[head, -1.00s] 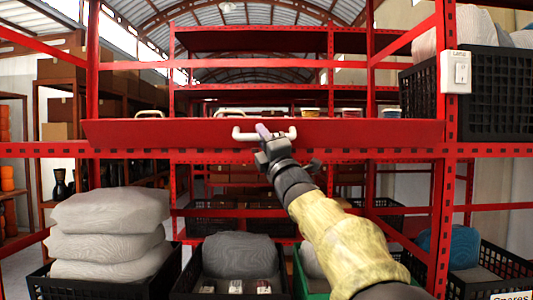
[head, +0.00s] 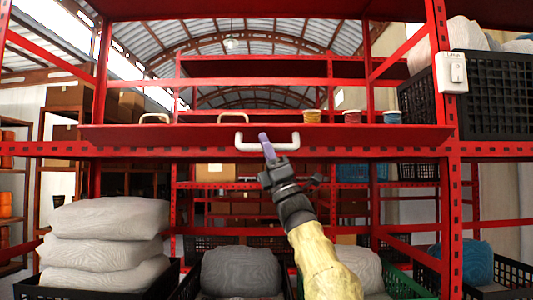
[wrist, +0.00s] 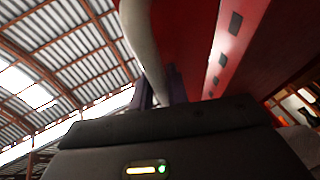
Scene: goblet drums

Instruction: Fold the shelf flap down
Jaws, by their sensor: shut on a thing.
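The shelf flap (head: 360,137) is a long red panel across the front of the red rack at mid height, leaning out toward me at its top. A white U-shaped handle (head: 286,146) is fixed to its face. My gripper (head: 267,145), with purple fingers, is shut on this handle near its middle. In the wrist view the pale handle (wrist: 142,40) runs down between the purple fingers (wrist: 162,90), which hide its lower end. The red flap shows beside it (wrist: 185,35).
Spools (head: 312,116) and two beige handles (head: 233,117) show behind the flap. A black crate (head: 490,95) and a switch box (head: 453,72) are at the right post. Below are grey sacks (head: 105,220) and crates. My arm reaches up through open space before the rack.

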